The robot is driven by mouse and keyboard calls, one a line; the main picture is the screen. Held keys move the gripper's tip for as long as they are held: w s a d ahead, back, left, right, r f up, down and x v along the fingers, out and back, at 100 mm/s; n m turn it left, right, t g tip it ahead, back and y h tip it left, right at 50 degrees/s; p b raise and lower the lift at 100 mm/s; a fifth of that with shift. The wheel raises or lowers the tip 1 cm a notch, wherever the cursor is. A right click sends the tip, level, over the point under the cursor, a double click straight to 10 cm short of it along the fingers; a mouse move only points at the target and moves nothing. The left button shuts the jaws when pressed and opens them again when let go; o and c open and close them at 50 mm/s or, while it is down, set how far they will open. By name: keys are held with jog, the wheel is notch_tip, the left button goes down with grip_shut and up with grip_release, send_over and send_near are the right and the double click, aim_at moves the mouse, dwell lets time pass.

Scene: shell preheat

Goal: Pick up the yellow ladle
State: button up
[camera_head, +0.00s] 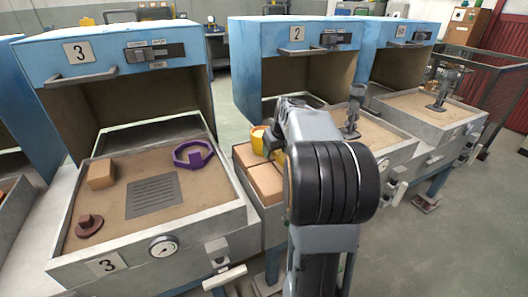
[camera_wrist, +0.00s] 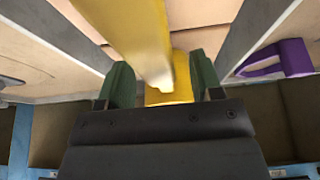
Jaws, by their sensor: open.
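The yellow ladle (camera_head: 259,141) shows in the head view just left of my arm, above the tan blocks. My arm hides part of it. In the wrist view the yellow ladle (camera_wrist: 135,35) runs from the top edge down to my gripper (camera_wrist: 162,84). Its lower part lies between the two green fingers, which stand apart on either side of it. I cannot tell whether either finger touches it. In the head view my gripper is hidden behind my own arm.
Left of my arm is sand tray 3 (camera_head: 60,246), with a purple ring-like piece (camera_head: 193,154), a tan block (camera_head: 101,174) and a brown piece (camera_head: 89,225). Tan blocks (camera_head: 264,181) fill the middle bin. Blue hoods (camera_head: 292,59) rise behind. Floor is clear at right.

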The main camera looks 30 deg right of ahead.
jog(key=shift+x, duration=0.8)
jog(key=shift+r, duration=0.15)
jog(key=c, duration=1.1)
